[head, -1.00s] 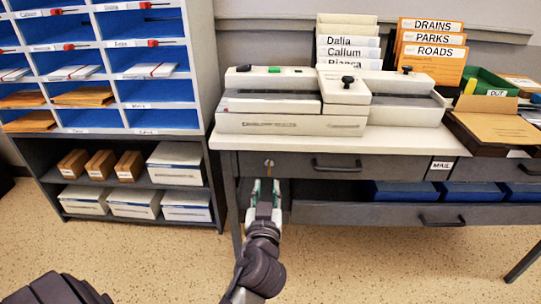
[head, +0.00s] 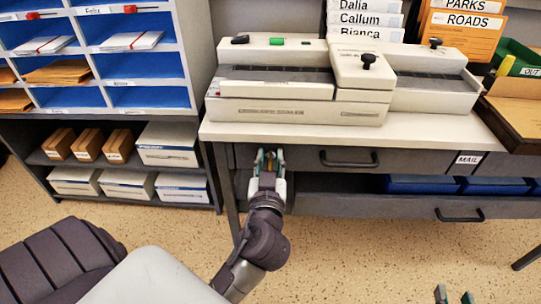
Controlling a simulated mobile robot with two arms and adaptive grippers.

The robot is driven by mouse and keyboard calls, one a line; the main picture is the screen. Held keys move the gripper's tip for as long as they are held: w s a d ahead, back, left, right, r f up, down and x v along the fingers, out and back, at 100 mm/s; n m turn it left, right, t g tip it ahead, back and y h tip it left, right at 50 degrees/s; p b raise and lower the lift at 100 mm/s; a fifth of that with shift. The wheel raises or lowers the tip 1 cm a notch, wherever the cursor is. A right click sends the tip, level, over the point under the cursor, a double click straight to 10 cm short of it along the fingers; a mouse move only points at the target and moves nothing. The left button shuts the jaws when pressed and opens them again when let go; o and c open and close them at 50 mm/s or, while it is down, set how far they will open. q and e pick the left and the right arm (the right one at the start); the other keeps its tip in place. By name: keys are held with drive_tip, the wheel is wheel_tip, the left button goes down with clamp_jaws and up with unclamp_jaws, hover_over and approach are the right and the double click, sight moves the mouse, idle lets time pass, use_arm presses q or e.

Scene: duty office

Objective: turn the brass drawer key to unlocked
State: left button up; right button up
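My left gripper (head: 270,156) is at the front of the grey desk drawer (head: 305,158), at its left end, where the keyhole is. Its two fingertips stand apart, one on each side of the key's place. The brass key is mostly hidden by the fingers; only a small orange-brown bit shows between them. I cannot tell whether the fingers touch it or which way it is turned. My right gripper (head: 454,297) shows only its fingertips at the bottom right edge; they are apart with nothing between them.
The drawer's dark handle (head: 349,159) is right of my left gripper. A lower drawer (head: 350,204) stands partly pulled out, with blue bins (head: 424,184) behind it. A white binding machine (head: 290,90) is on the desktop. A pigeonhole shelf (head: 205,50) stands at the left.

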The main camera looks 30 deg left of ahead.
use_arm(q)
clamp_jaws()
use_arm(e)
drive_tip(key=shift+s+f, duration=0.1)
